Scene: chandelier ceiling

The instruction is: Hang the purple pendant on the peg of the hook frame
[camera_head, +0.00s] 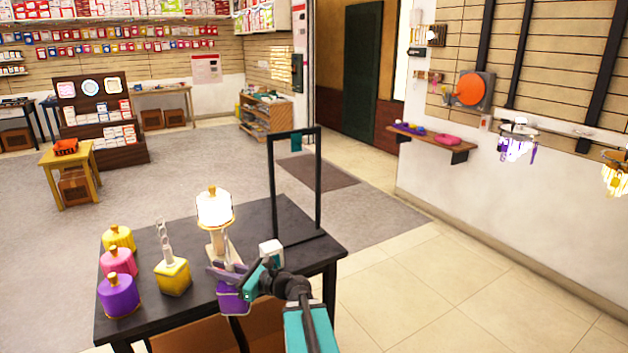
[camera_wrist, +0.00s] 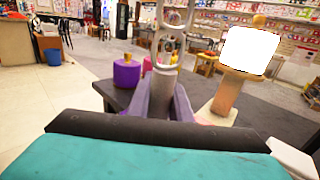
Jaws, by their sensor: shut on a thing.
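The purple pendant (camera_head: 234,302) hangs below my gripper (camera_head: 230,267) near the front edge of the black table. My gripper is shut on its pale stem, which also shows between the fingers in the wrist view (camera_wrist: 161,92); pale chain links (camera_wrist: 175,18) rise above them. The pendant's body is hidden in the wrist view. The black hook frame (camera_head: 319,185) stands upright at the table's right end, behind and to the right of my gripper. A small teal piece (camera_head: 296,142), seemingly the peg, is under its top bar. The pendant is apart from the frame.
A lit lamp (camera_head: 214,208) stands close behind my gripper. A yellow pendant (camera_head: 173,278) with chain links stands left of it. Yellow (camera_head: 118,239), pink (camera_head: 118,262) and purple (camera_head: 119,295) lidded pots line the left side. A small white block (camera_head: 270,252) sits before the frame.

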